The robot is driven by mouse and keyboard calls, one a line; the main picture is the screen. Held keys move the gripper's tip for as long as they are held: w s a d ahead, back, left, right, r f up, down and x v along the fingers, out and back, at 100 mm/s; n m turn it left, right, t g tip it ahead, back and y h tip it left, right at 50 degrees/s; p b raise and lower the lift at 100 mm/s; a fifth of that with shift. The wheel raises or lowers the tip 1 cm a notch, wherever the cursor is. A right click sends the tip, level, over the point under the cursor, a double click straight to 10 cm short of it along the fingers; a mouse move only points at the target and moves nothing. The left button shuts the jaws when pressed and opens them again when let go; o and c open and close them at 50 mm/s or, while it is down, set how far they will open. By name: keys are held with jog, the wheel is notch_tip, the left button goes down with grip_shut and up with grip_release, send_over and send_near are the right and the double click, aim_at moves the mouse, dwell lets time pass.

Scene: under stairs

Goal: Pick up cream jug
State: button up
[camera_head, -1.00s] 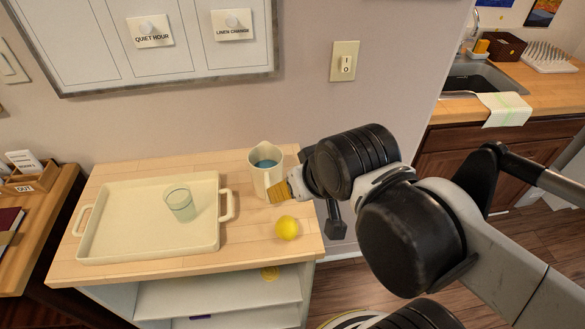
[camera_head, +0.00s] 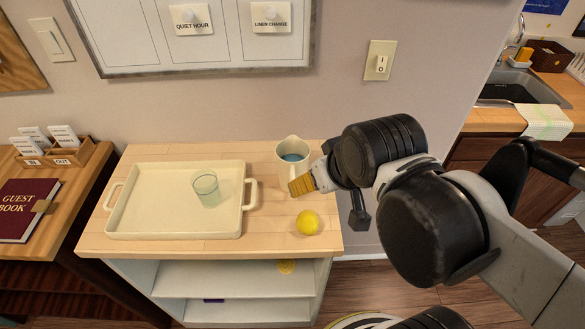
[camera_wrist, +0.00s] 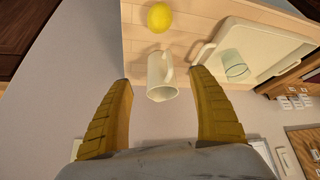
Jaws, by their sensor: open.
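The cream jug (camera_head: 291,158) stands upright at the back right of the wooden cart top, with blue inside. In the wrist view the jug (camera_wrist: 158,78) shows between and beyond the two fingertips, its handle toward the tray. My gripper (camera_wrist: 163,95) is open and empty, its yellow ribbed fingers apart on either side of the jug. In the head view my gripper (camera_head: 302,185) is at the jug's right front, and one finger overlaps the jug's lower right side. I cannot tell whether it touches.
A cream tray (camera_head: 125,226) with a clear glass (camera_head: 206,189) stands to the left. The wall (camera_head: 230,110) is close behind the jug. A guest book (camera_head: 22,209) lies on the left table.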

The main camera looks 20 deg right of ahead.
jog(key=w+a+r+n+g+p, duration=0.1)
jog(key=w+r+n+g+p, duration=0.2)
jog(key=w+n, duration=0.2)
jog(key=n+g+p, duration=0.3)
jog(key=n, duration=0.4)
send_near(293, 170)
jog(key=shift+a+f, duration=0.35)
jog(key=shift+f, duration=0.05)
jog(key=shift+w+a+f+n+g+p, duration=0.1)
jog(key=shift+w+f+n+g+p, duration=0.1)
jog(key=shift+f+n+g+p, duration=0.15)
jog(key=shift+n, duration=0.25)
notch_tip(293, 170, down, 6)
jog(key=shift+w+r+b, duration=0.1)
jog(key=shift+b, duration=0.85)
jog(key=f, duration=0.1)
jog(key=f+b, duration=0.1)
jog(key=f, duration=0.1)
jog(key=f+b, duration=0.1)
jog(key=f, duration=0.1)
jog(key=shift+d+f, duration=0.2)
jog(key=shift+d, duration=0.15)
jog(key=shift+r, duration=0.1)
jog(key=shift+c, duration=0.2)
jog(key=c, duration=1.5)
